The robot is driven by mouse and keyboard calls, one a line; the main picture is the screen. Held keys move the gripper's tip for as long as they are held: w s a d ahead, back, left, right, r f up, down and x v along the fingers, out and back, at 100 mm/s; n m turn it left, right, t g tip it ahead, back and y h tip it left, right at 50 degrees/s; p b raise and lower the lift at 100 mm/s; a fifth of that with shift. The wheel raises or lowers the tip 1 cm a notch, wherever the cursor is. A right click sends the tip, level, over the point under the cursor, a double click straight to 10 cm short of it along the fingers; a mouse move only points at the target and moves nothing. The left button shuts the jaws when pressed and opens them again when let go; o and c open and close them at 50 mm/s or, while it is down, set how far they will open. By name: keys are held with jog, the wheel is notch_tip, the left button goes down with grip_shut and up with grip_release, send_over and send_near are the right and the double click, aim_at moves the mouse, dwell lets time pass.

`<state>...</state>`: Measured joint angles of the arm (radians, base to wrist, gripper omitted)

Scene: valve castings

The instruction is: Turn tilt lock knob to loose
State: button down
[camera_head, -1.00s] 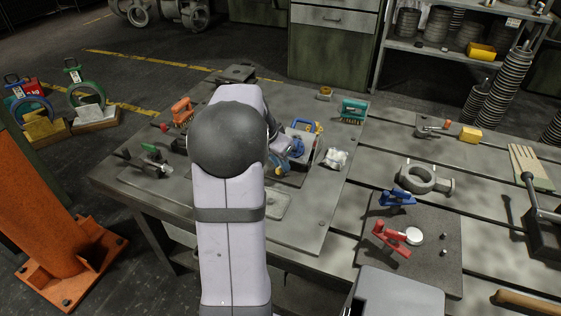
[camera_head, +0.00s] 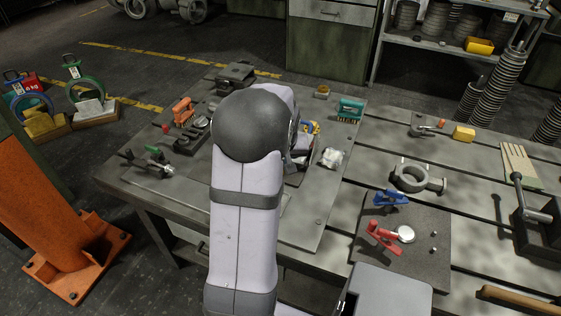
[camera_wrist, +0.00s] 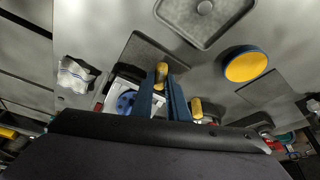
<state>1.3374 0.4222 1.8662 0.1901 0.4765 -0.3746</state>
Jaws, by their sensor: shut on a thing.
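My gripper (camera_wrist: 162,82) is seen in the wrist view as two dark blue fingers, shut on a small yellow knob (camera_wrist: 162,71) that shows between the tips. This looks like the tilt lock knob; its loose or tight setting cannot be read. Beside the fingers, to the left, is a pale fixture with a round blue part (camera_wrist: 126,101). A second yellow piece (camera_wrist: 197,108) shows just right of the fingers. In the head view my arm hides the gripper and most of the fixture; only a blue and yellow bit (camera_head: 311,128) shows beside it.
A blue-rimmed yellow disc (camera_wrist: 245,66) and a grey tray (camera_wrist: 203,8) lie near the gripper. A crumpled white bundle (camera_head: 332,158) is close to the fixture. Red (camera_head: 383,238) and blue (camera_head: 390,198) clamps stand on a plate at right. Orange (camera_head: 183,111) and green (camera_head: 350,108) tools lie farther back.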

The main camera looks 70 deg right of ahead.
jog(key=n+b, duration=0.1)
jog(key=n+t+b, duration=0.1)
jog(key=n, duration=0.1)
jog(key=shift+s+d+f+y+b, duration=0.15)
jog(key=shift+d+f+y+b, duration=0.05)
jog(key=shift+y+b, duration=0.15)
jog(key=n+b, duration=0.1)
jog(key=n, duration=0.2)
jog(key=shift+r+t+y, duration=0.1)
jog(key=shift+t+y, duration=0.25)
jog(key=shift+t, duration=0.05)
jog(key=n+y, duration=0.1)
jog(key=n, duration=0.1)
jog(key=shift+s+d+r+n+t+b, duration=0.1)
jog(key=shift+n+t+b, duration=0.2)
jog(key=shift+n+b, duration=0.1)
jog(key=shift+n+y+p, duration=0.35)
jog(key=shift+n+y, duration=0.35)
jog(key=shift+n, duration=1.1)
jog(key=c, duration=1.7)
grip_release()
jog(key=shift+r, duration=0.1)
jog(key=shift+v, duration=3.6)
